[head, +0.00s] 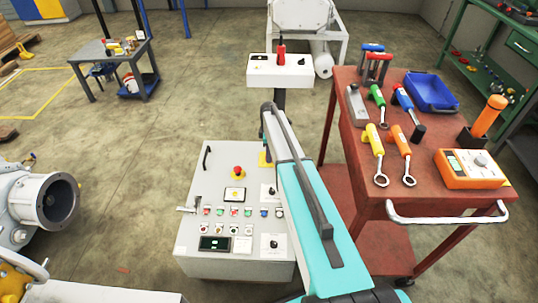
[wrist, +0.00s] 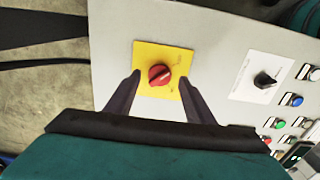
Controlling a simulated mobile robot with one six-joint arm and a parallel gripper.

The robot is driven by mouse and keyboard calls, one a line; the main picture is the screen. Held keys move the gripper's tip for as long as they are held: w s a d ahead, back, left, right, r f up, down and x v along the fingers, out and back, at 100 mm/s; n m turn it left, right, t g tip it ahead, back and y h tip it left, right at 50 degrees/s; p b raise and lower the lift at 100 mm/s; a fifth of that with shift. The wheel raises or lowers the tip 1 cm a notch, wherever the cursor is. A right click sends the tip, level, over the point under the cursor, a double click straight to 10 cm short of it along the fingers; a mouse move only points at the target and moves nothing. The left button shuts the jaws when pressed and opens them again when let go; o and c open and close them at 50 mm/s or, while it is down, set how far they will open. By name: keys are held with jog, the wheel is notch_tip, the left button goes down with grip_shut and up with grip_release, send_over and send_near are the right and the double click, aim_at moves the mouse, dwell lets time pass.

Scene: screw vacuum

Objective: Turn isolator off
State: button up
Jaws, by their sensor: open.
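The isolator is a red rotary knob (wrist: 159,74) on a square yellow plate (wrist: 147,52), set in a light grey panel face. The plate has small markings that are too blurred to read. In the head view a sliver of the yellow plate (head: 263,160) shows beside my arm, and the knob is hidden there. My gripper (wrist: 160,78) is open, with one dark finger on each side of the knob. Gaps show between the fingers and the knob in the picture; how far the tips stand above the panel is unclear. In the head view my arm hides the gripper.
The grey control panel (head: 190,250) carries a red emergency stop (head: 238,171), buttons and black rotary switches. A black switch on a white plate (wrist: 265,79) sits near the isolator. A red tool cart (head: 345,150) stands close on the right. A pedestal box (head: 262,70) stands behind.

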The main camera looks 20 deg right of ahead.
notch_tip(320, 180, up, 12)
jog(key=shift+r, duration=0.25)
dwell(0.3)
dwell(0.4)
